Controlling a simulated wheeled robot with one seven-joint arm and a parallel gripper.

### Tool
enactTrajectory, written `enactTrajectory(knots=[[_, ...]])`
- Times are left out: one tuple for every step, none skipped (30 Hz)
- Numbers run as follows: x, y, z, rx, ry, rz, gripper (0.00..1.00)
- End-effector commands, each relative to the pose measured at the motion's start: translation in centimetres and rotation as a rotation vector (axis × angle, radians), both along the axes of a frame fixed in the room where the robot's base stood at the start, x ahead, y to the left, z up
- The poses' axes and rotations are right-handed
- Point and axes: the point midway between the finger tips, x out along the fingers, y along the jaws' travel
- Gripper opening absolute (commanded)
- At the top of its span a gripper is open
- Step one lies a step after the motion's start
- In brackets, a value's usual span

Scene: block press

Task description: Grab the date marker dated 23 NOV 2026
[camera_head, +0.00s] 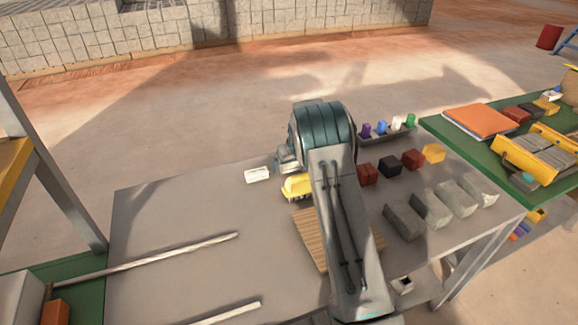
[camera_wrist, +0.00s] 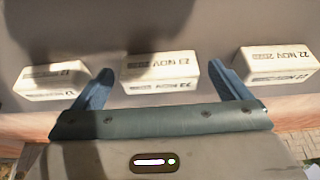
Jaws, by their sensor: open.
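Three white date markers lie in a row in the wrist view. The middle marker (camera_wrist: 160,72) appears to read 23 NOV on its top face; its year is blurred. The right marker (camera_wrist: 277,66) appears to read 22 NOV, and the left marker (camera_wrist: 50,80) is too blurred to read fully. My gripper (camera_wrist: 161,68) is open and empty, its two blue fingers reaching to either side of the middle marker. In the head view my gripper (camera_head: 285,166) is near the table's far edge, beside one white marker (camera_head: 257,174). My arm hides the others there.
A yellow brush (camera_head: 297,187) and a wooden board (camera_head: 306,232) are close to my arm. Coloured blocks (camera_head: 390,166), a dark tray (camera_head: 385,137) and grey blocks (camera_head: 430,209) stand to the right. The grey table (camera_head: 180,225) is mostly clear at left, apart from two rods.

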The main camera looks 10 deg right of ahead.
Motion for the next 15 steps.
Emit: enactTrajectory(knots=[[0.07,0.0,-0.09,0.0,-0.001,0.0,0.96],[0.08,0.01,-0.12,0.0,-0.001,0.0,0.96],[0.09,0.0,-0.14,0.0,-0.001,0.0,0.96],[0.08,0.0,-0.14,0.0,-0.001,0.0,0.96],[0.08,0.0,-0.13,0.0,-0.001,0.0,0.96],[0.08,-0.01,-0.13,0.0,-0.001,0.0,0.96],[0.07,-0.02,-0.13,0.0,-0.001,0.0,0.96],[0.07,-0.02,-0.13,0.0,-0.001,0.0,0.91],[0.06,-0.02,-0.14,0.0,0.0,0.0,0.8],[0.06,-0.03,-0.13,0.0,0.0,0.0,0.71],[0.06,-0.03,-0.13,0.0,0.0,0.0,0.63],[0.06,-0.03,-0.13,0.0,0.0,0.0,0.52],[0.06,-0.03,-0.13,0.0,0.0,0.0,0.47],[0.06,-0.03,-0.13,0.0,0.0,0.0,0.47],[0.07,-0.03,-0.1,0.0,-0.001,0.0,0.47]])
